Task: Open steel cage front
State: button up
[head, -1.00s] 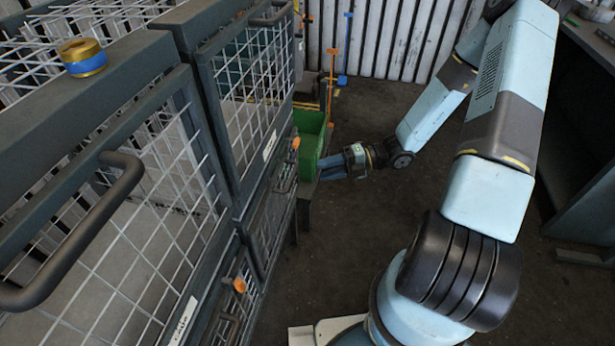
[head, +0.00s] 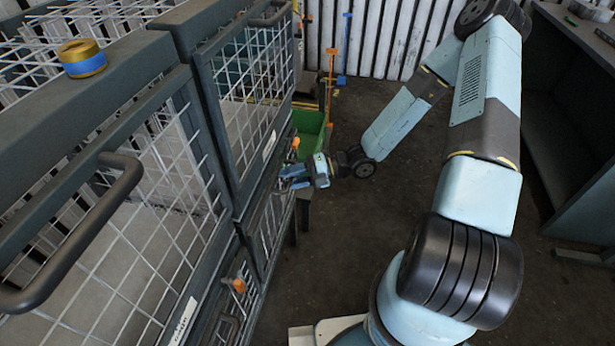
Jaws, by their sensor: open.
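Several steel cage fronts of dark frames and pale wire mesh stand at the left, and all look closed. The near upper front (head: 140,215) has a thick dark bar handle (head: 88,232). The farther upper front (head: 251,85) has a handle along its top (head: 270,16). Below it is a lower mesh front (head: 268,225) with an orange knob (head: 294,143) at its upper far corner. My gripper (head: 286,178) is open at that lower front's far upper edge, just below the knob. It covers the handle there; I cannot tell whether the fingers are around it or touching.
A green bin (head: 311,128) stands just behind my gripper. A blue and gold roll (head: 82,58) lies on the near cage's top. Another orange knob (head: 237,285) sits on the near lower front. Dark floor (head: 345,235) is open between the cages and my arm.

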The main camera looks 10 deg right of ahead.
grip_shut()
dwell(0.4)
